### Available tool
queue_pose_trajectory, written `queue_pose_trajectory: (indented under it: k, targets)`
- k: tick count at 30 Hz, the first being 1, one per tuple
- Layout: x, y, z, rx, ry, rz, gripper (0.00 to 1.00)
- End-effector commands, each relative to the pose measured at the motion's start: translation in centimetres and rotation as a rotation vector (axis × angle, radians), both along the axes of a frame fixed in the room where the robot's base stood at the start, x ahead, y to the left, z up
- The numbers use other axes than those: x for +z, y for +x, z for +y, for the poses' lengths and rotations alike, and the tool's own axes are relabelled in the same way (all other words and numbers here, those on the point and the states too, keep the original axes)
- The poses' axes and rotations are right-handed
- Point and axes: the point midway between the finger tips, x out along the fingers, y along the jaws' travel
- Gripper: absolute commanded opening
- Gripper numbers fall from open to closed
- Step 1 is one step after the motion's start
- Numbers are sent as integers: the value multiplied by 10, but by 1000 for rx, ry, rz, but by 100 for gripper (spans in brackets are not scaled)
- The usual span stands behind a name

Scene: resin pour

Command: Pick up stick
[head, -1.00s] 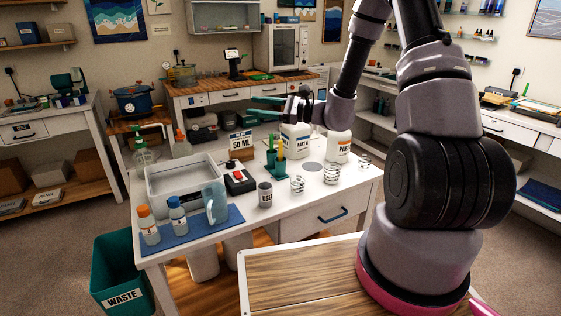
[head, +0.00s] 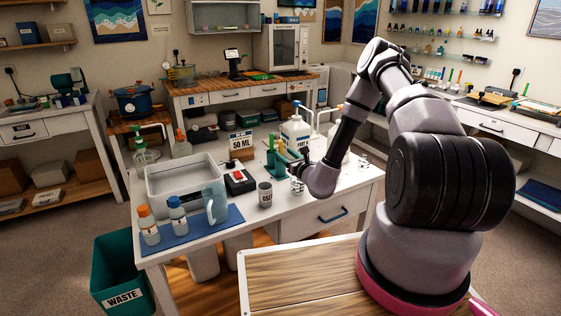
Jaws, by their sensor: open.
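A stick (head: 281,146) stands upright in a small green holder (head: 271,161) on the white worktable, just right of the 50 ML sign. My gripper (head: 288,157) is open, low over the table at the right side of the holder, with its fingers pointing left toward the stick. The fingers overlap the holder and the stick's lower part in this view. I cannot tell whether they touch the stick or stand around it.
A white PART A jug (head: 296,132) stands behind my gripper, and another pump bottle is partly hidden by my arm. A grey cup (head: 265,194), a scale (head: 239,180) and a grey tub (head: 184,181) stand in front and left.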

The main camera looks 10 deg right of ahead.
Motion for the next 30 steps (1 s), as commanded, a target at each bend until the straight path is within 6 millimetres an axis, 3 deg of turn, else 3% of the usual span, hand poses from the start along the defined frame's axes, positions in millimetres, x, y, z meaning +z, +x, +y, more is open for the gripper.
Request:
queue_pose_trajectory:
  k: [8, 16, 25, 26, 30]
  targets:
    - [0, 25, 8, 0, 1, -1, 56]
    - [1, 61, 19, 1, 2, -2, 56]
    - [1, 68, 22, 1, 1, -1, 56]
    - [1, 68, 21, 1, 1, -1, 52]
    - [1, 68, 21, 1, 1, 0, 0]
